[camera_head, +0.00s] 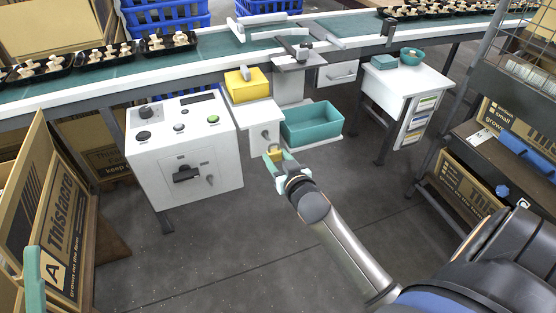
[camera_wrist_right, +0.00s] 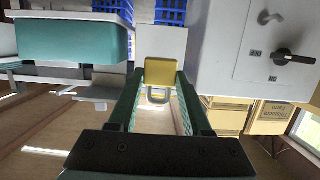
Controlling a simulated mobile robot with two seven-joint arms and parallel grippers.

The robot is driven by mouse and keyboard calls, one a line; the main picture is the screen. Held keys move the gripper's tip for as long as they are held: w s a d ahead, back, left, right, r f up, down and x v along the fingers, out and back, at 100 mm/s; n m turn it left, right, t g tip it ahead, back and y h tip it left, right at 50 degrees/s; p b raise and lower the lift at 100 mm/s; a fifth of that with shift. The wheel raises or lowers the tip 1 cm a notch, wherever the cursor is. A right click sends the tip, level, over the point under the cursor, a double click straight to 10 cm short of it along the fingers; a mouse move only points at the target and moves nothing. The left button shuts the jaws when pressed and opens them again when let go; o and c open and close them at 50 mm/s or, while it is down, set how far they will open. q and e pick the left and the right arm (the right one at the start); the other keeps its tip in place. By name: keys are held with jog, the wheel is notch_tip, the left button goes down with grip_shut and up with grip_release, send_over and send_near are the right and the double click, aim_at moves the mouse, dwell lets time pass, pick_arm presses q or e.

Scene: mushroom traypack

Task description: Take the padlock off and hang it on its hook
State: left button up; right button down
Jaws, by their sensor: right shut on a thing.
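The yellow padlock (camera_head: 274,150) is held between the teal fingers of my right gripper (camera_head: 273,157), in front of a white box. In the right wrist view the padlock (camera_wrist_right: 159,72) sits between the fingertips with its grey shackle towards the camera. The right gripper (camera_wrist_right: 159,85) is shut on it. A small dark hook-like fitting (camera_head: 265,133) is on the white box's front, just above the padlock. The white control cabinet (camera_head: 190,150) has a black handle (camera_head: 187,174) and a metal hasp (camera_head: 210,180) with no padlock. A teal finger, likely my left gripper (camera_head: 34,280), shows at the lower left edge; its opening is hidden.
A teal bin (camera_head: 312,123) is just right of the padlock. A yellow box (camera_head: 247,86) sits on the white box (camera_head: 258,113). The conveyor (camera_head: 210,57) runs behind. A cardboard box (camera_head: 55,220) stands at left. The floor in front of the cabinet is clear.

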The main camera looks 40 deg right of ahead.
aim_at(273, 150)
jog(key=shift+w, duration=0.1)
jog(key=shift+b+x, duration=0.5)
jog(key=shift+x, duration=0.3)
jog(key=shift+w+d+b, duration=0.1)
jog(key=shift+w+b, duration=0.2)
jog(key=shift+w, duration=0.35)
jog(key=shift+w+d+f+b, duration=0.1)
jog(key=shift+w+d+b, duration=0.15)
jog(key=shift+w+b, duration=0.35)
jog(key=shift+w+f, duration=0.15)
jog(key=shift+w, duration=0.25)
pick_arm(q)
jog(key=h, duration=0.1)
jog(key=s+m+h, duration=0.2)
jog(key=shift+s+d+r, duration=0.2)
jog(key=shift+d+r, duration=0.1)
jog(key=shift+r, duration=0.1)
pick_arm(e)
jog(key=shift+w+d, duration=0.1)
jog(key=shift+w, duration=0.05)
jog(key=shift+f, duration=0.1)
